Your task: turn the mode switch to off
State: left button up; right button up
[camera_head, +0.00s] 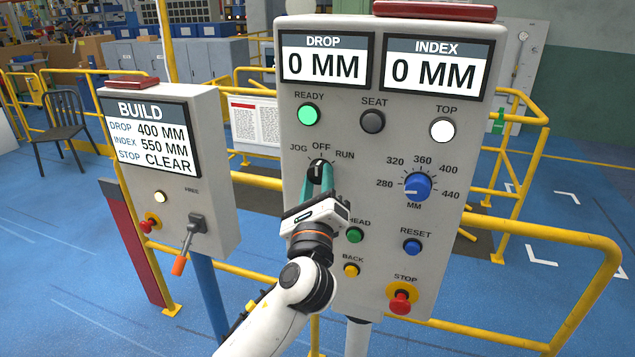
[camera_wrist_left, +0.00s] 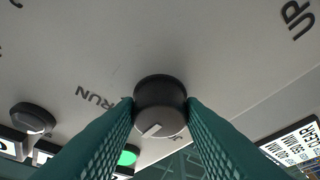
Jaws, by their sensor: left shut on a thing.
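The mode switch (camera_head: 318,165) is a black knob with a white pointer line on the tall grey panel, under the labels JOG, OFF and RUN. In the head view its pointer appears to stand upright, toward OFF (camera_head: 321,146). My left gripper (camera_head: 319,182) reaches up from below, its green fingers shut on the knob. In the left wrist view the knob (camera_wrist_left: 160,108) sits between both fingertips, its white mark slanting to the lower left. RUN (camera_wrist_left: 97,97) is readable there; the fingers cover part of the other labels. My right gripper is not in view.
Below the switch are the green AHEAD button (camera_head: 354,235) and the yellow BACK button (camera_head: 351,270). A blue MM dial (camera_head: 417,187) and red STOP button (camera_head: 400,302) are to the right. The BUILD panel (camera_head: 185,190) stands left; yellow railings (camera_head: 585,240) surround the area.

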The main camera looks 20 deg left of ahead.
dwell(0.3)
pick_arm(q)
jog(key=o, duration=1)
jog(key=b+v, duration=0.4)
jog(key=v, duration=0.8)
